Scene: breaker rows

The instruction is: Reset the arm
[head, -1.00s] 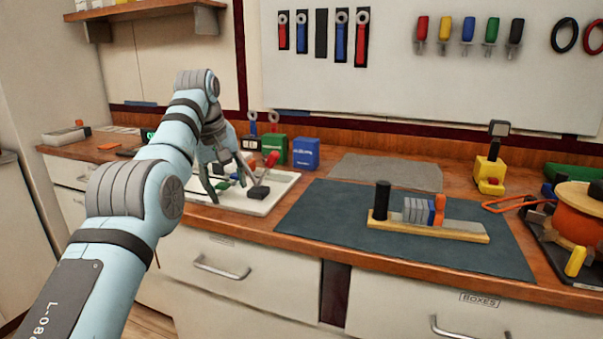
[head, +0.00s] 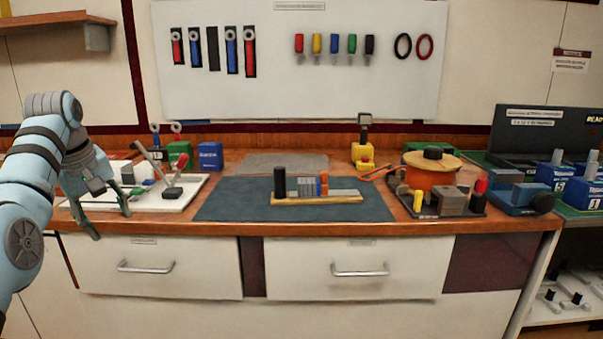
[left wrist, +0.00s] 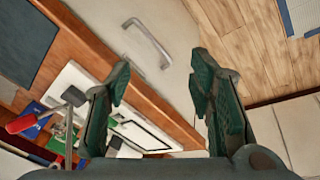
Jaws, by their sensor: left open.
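My left arm (head: 38,160) comes in from the left in the head view. Its gripper (head: 110,222) hangs at the counter's front edge, by the left end of the white tray, with its fingers pointing down. In the left wrist view the gripper (left wrist: 160,85) is open, and nothing is between its fingers. A drawer front with a handle (left wrist: 148,42) and the wooden floor lie beyond them. My right gripper does not show in either view.
The white tray (head: 190,201) holds small tools and parts. A dark mat (head: 220,204) bears a wooden rail (head: 318,200) with breaker-like blocks. An orange spool (head: 430,177) stands to its right. Blue boxes (head: 580,187) stand at the far right.

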